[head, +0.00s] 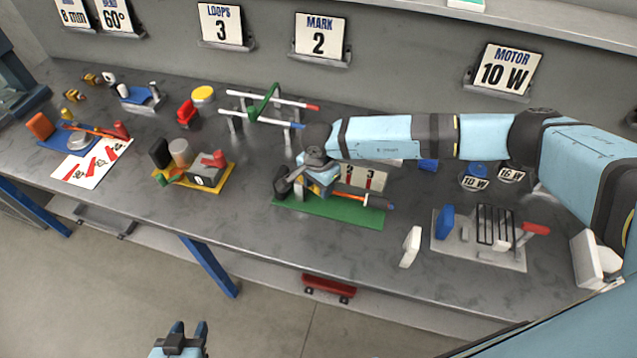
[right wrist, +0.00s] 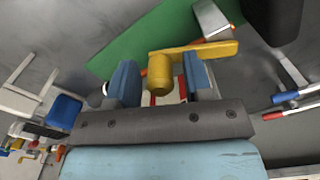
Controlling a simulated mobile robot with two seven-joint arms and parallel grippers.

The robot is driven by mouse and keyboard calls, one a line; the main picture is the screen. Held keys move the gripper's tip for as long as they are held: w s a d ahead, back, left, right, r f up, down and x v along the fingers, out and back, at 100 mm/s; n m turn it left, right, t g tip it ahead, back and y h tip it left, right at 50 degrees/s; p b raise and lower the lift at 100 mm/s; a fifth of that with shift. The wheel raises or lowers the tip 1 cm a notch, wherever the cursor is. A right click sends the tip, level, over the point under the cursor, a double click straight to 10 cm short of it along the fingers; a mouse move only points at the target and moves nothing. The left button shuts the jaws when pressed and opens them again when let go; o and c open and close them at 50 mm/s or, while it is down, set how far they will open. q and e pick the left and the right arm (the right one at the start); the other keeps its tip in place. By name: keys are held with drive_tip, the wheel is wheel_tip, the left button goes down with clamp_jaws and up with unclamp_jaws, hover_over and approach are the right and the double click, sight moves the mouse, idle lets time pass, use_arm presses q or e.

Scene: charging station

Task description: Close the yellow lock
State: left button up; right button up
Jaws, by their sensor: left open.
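The yellow lock (right wrist: 160,72) shows in the right wrist view as a round yellow knob with a flat yellow bar running to the right. It belongs to the device on the green base plate (head: 340,212), which has a panel with the digits 2 and 3. My right gripper (right wrist: 160,80) is open, one blue finger on each side of the knob, with small gaps visible. In the head view my right gripper (head: 318,186) is over the left part of the green plate and mostly hides the lock. My left gripper (head: 189,328) is open and empty, low over the floor.
A grey board with a blue block, black slots and a red handle (head: 482,238) stands to the right. A yellow-based device (head: 206,184) stands to the left. White and red rods (head: 270,103) stand behind.

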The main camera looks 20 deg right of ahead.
clamp_jaws()
use_arm(q)
drive_tip(key=shift+d, duration=0.1)
